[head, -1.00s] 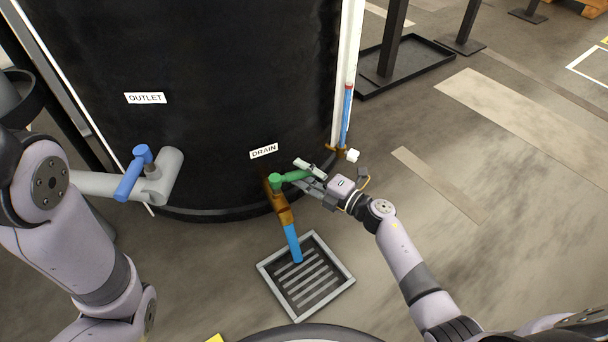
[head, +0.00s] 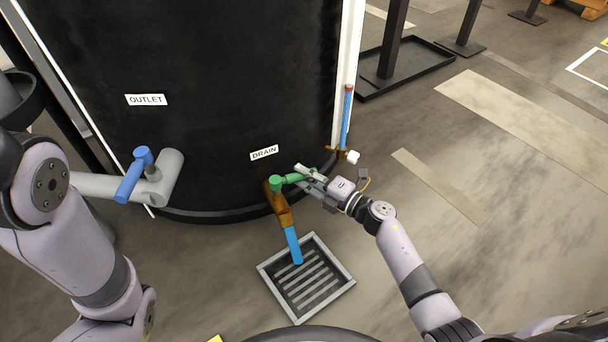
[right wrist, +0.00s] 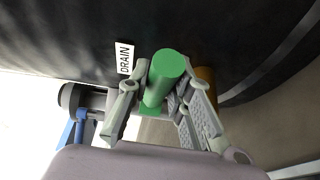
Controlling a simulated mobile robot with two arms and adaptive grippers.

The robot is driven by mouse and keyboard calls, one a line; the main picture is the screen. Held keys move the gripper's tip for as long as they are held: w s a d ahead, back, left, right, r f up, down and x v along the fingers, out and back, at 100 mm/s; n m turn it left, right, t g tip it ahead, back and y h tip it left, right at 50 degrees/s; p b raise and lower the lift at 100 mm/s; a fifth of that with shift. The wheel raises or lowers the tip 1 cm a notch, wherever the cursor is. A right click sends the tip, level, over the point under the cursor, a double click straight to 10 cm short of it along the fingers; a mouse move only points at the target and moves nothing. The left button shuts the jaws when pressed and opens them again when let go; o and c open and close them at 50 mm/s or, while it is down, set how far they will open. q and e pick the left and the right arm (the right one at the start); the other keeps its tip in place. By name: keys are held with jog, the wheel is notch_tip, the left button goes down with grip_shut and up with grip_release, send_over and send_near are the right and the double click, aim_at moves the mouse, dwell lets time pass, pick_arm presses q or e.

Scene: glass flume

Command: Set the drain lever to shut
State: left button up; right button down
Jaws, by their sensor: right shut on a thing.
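The green drain lever (head: 288,181) sits on the brown drain pipe (head: 279,205), below the DRAIN label (head: 264,153) on the black tank. Its handle points right, across the pipe, which slopes down and to the right. My right gripper (head: 309,178) is shut on the outer end of the lever, which is partly hidden by the fingers. In the right wrist view the green lever (right wrist: 163,78) stands between the two fingers. A bright blue column (head: 293,245) runs from the pipe's end down to the floor grate. My left arm shows at the left, but its gripper is out of view.
The grey-framed floor grate (head: 306,279) lies below the pipe. A blue-handled outlet valve (head: 133,174) is on the left under the OUTLET label (head: 146,100). A blue-filled sight tube (head: 347,118) with a white knob stands right of the lever.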

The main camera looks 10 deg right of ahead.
dwell(0.3)
jog(key=shift+w+a+n+g+y+b, duration=0.1)
jog(key=shift+w+n+g+y+b, duration=0.3)
jog(key=shift+n+g+y+b, duration=0.25)
jog(key=c, duration=1.4)
grip_release()
jog(key=shift+c, duration=0.2)
jog(key=v, duration=1.2)
